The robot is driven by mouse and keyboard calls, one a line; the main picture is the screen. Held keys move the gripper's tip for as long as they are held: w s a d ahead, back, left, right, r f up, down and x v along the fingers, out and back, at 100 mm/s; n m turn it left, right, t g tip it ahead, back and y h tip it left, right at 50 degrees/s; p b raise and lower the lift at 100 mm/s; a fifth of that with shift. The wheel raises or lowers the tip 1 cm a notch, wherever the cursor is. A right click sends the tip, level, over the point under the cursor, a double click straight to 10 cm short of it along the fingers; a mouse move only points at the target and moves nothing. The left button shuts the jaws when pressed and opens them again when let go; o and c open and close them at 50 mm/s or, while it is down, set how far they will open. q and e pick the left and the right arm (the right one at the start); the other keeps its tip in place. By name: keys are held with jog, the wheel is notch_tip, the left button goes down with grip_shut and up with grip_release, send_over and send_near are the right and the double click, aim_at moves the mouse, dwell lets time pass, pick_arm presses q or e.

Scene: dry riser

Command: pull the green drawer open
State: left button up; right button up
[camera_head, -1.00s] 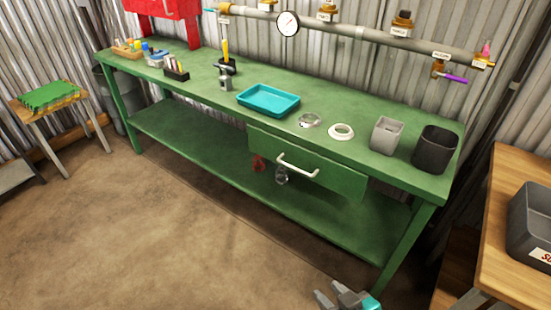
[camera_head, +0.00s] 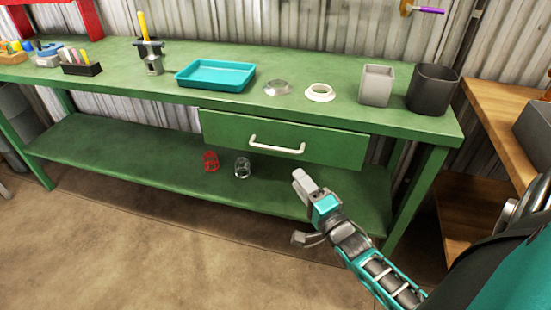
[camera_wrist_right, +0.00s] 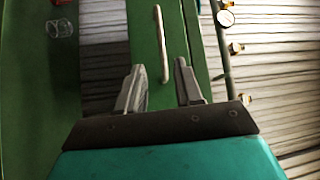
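The green drawer (camera_head: 325,146) sits under the green bench top, with a white bar handle (camera_head: 277,148) across its front. Its front looks flush with the bench. My right gripper (camera_head: 298,208) is in front of and below the drawer, apart from the handle. It is open and empty. In the right wrist view, the two fingers (camera_wrist_right: 163,85) are spread, and the handle (camera_wrist_right: 162,45) lies beyond the fingertips, between their lines. The drawer front (camera_wrist_right: 177,25) shows around it. My left gripper is in no view.
On the bench top stand a teal tray (camera_head: 215,75), a white ring (camera_head: 319,92), a grey bin (camera_head: 376,85) and a black bin (camera_head: 432,88). A red cage-like item (camera_head: 210,161) and a clear one (camera_head: 242,167) are on the lower shelf. A wooden table (camera_head: 500,120) stands at right.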

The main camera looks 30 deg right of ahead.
aim_at(276, 149)
jog(key=w+b, duration=0.1)
jog(key=w, duration=0.3)
jog(key=w+r+b, duration=0.1)
jog(key=w, duration=0.3)
jog(key=w+d, duration=0.1)
jog(key=w, duration=0.3)
jog(key=shift+r+b, duration=0.35)
jog(key=shift+b, duration=0.05)
jog(key=shift+w+r, duration=0.1)
jog(key=shift+w, duration=0.2)
grip_shut()
